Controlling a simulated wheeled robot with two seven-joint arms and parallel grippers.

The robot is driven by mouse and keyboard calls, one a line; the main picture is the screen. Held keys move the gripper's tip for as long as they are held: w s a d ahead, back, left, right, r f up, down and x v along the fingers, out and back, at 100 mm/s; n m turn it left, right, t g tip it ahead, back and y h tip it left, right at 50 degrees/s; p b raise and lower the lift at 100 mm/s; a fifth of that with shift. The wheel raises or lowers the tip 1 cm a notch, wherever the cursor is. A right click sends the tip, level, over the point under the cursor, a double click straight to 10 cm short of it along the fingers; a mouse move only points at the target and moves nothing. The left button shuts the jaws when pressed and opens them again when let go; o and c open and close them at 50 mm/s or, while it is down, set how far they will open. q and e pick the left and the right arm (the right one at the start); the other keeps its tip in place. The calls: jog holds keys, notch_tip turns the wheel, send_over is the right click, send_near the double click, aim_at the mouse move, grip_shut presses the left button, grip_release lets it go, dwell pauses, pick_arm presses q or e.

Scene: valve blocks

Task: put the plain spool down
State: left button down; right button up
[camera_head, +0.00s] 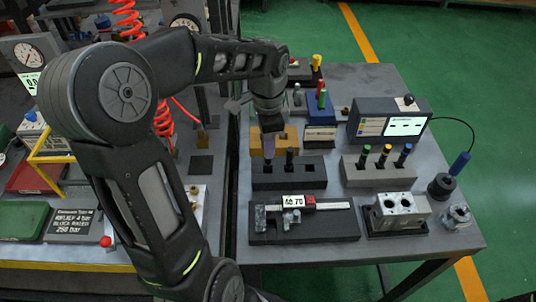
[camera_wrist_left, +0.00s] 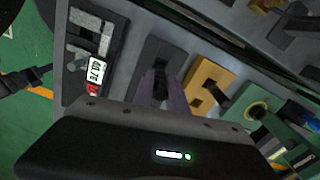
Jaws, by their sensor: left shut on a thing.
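My left gripper (camera_head: 268,150) reaches over the dark block with holes (camera_head: 310,176), its purple fingers pointing down. They also show in the left wrist view (camera_wrist_left: 161,90), above the same dark block (camera_wrist_left: 150,52). The fingers are shut on the plain spool, which is mostly hidden between them. I cannot tell if its lower end touches the block. A dark peg (camera_head: 289,157) stands upright in the block just right of the fingers. My right gripper is not in view.
An ochre block (camera_head: 286,136) stands behind, and a caliper on a dark tray (camera_head: 340,227) lies in front. A rack (camera_head: 378,176) with colour-topped spools, a metal valve block (camera_head: 402,207) and a display box (camera_head: 372,117) stand to the right.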

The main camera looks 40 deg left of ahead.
aim_at(268, 168)
pick_arm(q)
jog(key=shift+f, duration=1.85)
jog(key=shift+f, duration=0.1)
jog(key=c, duration=1.3)
grip_release()
jog(key=shift+c, duration=0.2)
notch_tip(268, 168, up, 12)
jog(key=shift+r, duration=0.1)
